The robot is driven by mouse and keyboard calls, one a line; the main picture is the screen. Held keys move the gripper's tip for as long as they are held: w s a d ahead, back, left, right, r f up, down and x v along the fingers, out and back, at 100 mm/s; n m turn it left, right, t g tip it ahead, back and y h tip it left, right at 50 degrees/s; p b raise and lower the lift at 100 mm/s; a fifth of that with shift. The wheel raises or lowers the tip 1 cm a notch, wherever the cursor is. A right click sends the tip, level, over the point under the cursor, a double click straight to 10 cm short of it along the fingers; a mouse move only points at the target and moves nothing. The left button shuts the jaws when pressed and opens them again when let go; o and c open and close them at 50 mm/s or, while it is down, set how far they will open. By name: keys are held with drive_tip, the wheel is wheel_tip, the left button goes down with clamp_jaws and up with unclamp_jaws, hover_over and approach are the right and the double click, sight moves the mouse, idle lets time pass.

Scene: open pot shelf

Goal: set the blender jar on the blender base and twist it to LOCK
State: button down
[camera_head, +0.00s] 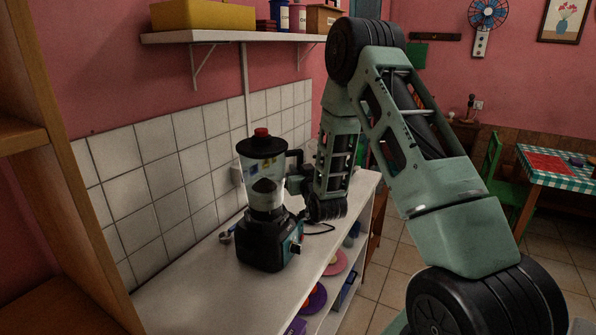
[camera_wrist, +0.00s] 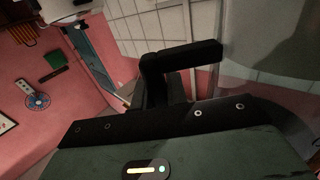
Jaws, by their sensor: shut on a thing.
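The blender jar (camera_head: 262,172) is clear with a black lid and a red cap. It stands upright on top of the dark blender base (camera_head: 264,243), with no clear gap between them. I cannot tell whether it is locked. My gripper (camera_head: 296,184) is at the jar's right side, shut on its black handle. In the wrist view the handle (camera_wrist: 182,57) rises from my gripper (camera_wrist: 165,92), and the clear jar wall (camera_wrist: 275,35) fills the upper right. The fingertips are mostly hidden.
The base stands on a white counter (camera_head: 190,290) against a tiled wall. A wall shelf (camera_head: 220,37) hangs above. A wooden upright (camera_head: 75,180) stands at the left.

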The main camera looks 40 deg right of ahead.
drive_tip(key=shift+f+b, duration=1.15)
drive_tip(key=shift+b, duration=0.15)
drive_tip(key=shift+r, duration=0.1)
